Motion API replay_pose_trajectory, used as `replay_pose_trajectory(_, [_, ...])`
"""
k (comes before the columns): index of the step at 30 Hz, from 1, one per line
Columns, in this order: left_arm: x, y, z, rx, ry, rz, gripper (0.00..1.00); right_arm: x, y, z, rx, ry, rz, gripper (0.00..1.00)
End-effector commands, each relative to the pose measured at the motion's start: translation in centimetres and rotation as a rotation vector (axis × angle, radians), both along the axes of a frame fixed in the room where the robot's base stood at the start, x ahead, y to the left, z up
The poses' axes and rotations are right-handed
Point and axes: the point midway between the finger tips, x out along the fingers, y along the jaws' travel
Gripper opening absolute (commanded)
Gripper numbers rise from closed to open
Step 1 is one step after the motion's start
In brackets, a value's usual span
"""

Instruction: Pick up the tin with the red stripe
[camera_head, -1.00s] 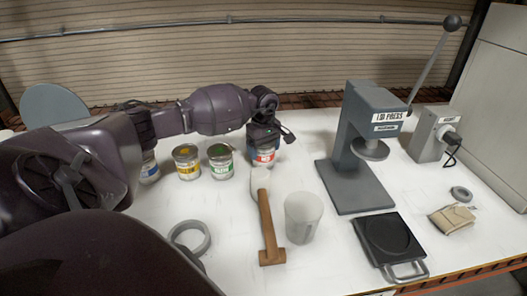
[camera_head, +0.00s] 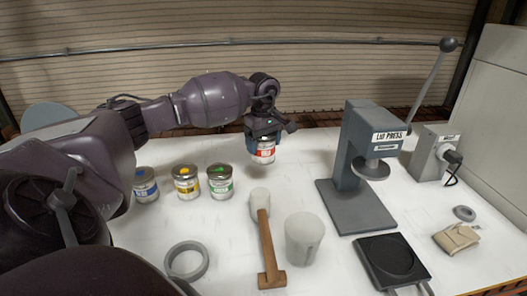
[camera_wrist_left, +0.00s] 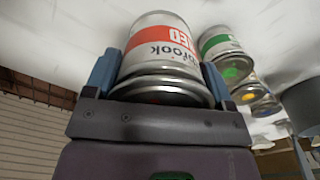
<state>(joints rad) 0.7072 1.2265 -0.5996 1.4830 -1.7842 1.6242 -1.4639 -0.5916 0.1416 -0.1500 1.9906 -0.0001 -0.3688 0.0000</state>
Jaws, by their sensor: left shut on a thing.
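The tin with the red stripe (camera_head: 263,152) is held above the white table in the head view. My left gripper (camera_head: 263,137) is shut on it from above, its fingers on either side of the tin. In the left wrist view the red-striped tin (camera_wrist_left: 160,52) sits between the two blue-grey fingers (camera_wrist_left: 160,80), with part of the word on its label readable as "RED". My right gripper is not in view.
A green tin (camera_head: 220,183), a yellow tin (camera_head: 186,182) and a blue tin (camera_head: 146,185) stand left of the held tin. A mallet (camera_head: 266,235), a beaker (camera_head: 304,238), a grey ring (camera_head: 187,261), a hot plate (camera_head: 391,258) and the lid press (camera_head: 358,170) are on the table.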

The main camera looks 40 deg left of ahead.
Motion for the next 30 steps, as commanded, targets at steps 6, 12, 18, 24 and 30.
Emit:
replay_pose_trajectory(6, [0.0,0.0,2.3,0.001,-0.002,-0.001,0.06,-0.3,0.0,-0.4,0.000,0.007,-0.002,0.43])
replay_pose_trajectory(12, [0.0,0.0,4.2,0.001,-0.002,-0.001,0.06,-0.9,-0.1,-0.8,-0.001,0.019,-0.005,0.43])
replay_pose_trajectory(18, [0.0,0.0,5.9,0.000,-0.002,-0.001,0.06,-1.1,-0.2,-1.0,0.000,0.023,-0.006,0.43])
replay_pose_trajectory(24, [0.0,0.0,7.3,0.000,-0.002,0.000,0.06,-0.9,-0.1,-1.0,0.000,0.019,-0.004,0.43])
replay_pose_trajectory(30, [0.0,0.0,8.3,0.000,-0.001,0.000,0.06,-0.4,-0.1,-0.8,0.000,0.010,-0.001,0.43])
